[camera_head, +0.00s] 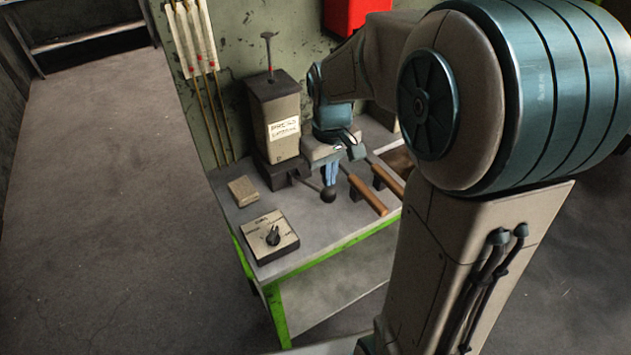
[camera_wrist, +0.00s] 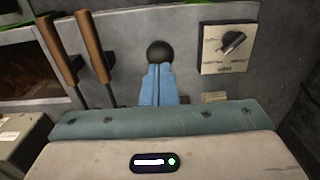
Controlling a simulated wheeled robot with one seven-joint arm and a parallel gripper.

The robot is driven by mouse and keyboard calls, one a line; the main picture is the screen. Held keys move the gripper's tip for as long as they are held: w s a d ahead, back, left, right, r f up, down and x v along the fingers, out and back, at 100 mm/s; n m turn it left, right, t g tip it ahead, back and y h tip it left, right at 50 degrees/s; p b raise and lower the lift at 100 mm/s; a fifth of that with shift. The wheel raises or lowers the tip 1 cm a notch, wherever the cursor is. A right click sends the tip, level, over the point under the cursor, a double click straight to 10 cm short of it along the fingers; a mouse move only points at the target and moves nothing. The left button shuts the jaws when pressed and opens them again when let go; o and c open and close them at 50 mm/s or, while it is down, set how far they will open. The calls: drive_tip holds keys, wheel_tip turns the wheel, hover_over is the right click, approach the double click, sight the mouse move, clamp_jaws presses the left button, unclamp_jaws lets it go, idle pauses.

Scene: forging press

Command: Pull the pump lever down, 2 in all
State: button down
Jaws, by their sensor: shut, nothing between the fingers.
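The pump lever is a dark rod ending in a black ball knob (camera_head: 328,195). It sticks out low from the front of a grey box-shaped unit (camera_head: 276,112) with a white label, and the knob hangs over the bench's front part. My gripper (camera_head: 329,182) points down with its blue fingers shut, right above or beside the knob. In the wrist view the knob (camera_wrist: 159,52) shows just past the closed fingertips (camera_wrist: 158,68). I cannot tell whether they touch it. Most of the rod is hidden in the wrist view.
Two wooden-handled tools (camera_head: 369,196) lie right of the knob, close to my fingers. A dial box (camera_head: 270,238) and a small tan block (camera_head: 243,191) sit left on the grey bench (camera_head: 322,229).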

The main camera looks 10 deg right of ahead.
sight(332, 196)
drive_tip(key=shift+s+d+f+b, duration=0.1)
drive_tip(key=shift+s+f+b, duration=0.2)
drive_tip(key=shift+f+b, duration=0.9)
drive_tip(key=shift+s+d+f+b, duration=0.1)
drive_tip(key=shift+s+f+b, duration=0.15)
drive_tip(key=shift+f+b, duration=1)
drive_tip(key=shift+s+d+f+b, duration=0.1)
drive_tip(key=shift+s+f+b, duration=0.2)
drive_tip(key=shift+f+b, duration=0.9)
drive_tip(key=shift+f+p, duration=0.35)
drive_tip(key=shift+p, duration=0.1)
wheel_tip(332, 196, down, 3)
drive_tip(key=shift+s+r+b, duration=0.15)
drive_tip(key=shift+b, duration=0.9)
drive_tip(key=r+p, duration=0.3)
drive_tip(key=w+r+p, duration=0.1)
drive_tip(key=r+p, duration=0.2)
drive_tip(key=r, duration=0.1)
drive_tip(key=w+r+p, duration=0.1)
drive_tip(key=r+p, duration=0.2)
drive_tip(key=r, duration=0.1)
drive_tip(key=shift+a, duration=0.3)
drive_tip(key=shift+f, duration=0.1)
